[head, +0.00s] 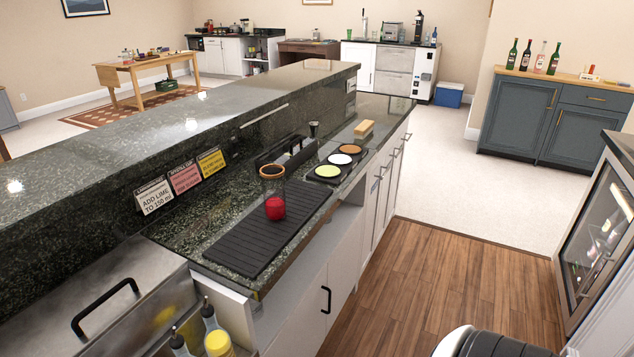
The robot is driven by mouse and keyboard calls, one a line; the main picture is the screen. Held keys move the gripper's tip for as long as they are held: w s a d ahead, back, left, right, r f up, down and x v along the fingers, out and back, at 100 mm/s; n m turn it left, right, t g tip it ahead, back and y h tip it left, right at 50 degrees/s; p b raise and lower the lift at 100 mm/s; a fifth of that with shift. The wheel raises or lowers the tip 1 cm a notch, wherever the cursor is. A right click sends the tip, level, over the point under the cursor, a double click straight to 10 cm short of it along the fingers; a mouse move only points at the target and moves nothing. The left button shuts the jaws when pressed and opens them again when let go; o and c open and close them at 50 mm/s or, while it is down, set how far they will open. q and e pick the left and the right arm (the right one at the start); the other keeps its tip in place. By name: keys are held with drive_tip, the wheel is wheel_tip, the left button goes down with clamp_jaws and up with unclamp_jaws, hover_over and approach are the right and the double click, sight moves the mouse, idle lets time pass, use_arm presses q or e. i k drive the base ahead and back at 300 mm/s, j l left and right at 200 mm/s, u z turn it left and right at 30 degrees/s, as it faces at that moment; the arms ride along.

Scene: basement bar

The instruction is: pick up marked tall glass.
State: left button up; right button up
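A tall clear glass (271,184) stands upright on the black ribbed bar mat (232,256) on the lower counter. Its top looks brownish, and a round red shape (275,208) shows at its lower part. I cannot tell whether the red is inside the glass, on it or just in front of it. No separate mark on the glass can be made out at this size. Neither of my grippers is in the head view.
Three recipe cards (186,177) lean along the raised granite ledge (130,135). Behind the glass are a black caddy (284,152) and a tray with three coloured discs (328,171). Bottles (210,318) stand at the lower left. The wooden floor (440,285) is mostly clear.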

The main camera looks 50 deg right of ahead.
sight(274, 195)
drive_tip(key=z, duration=1.3)
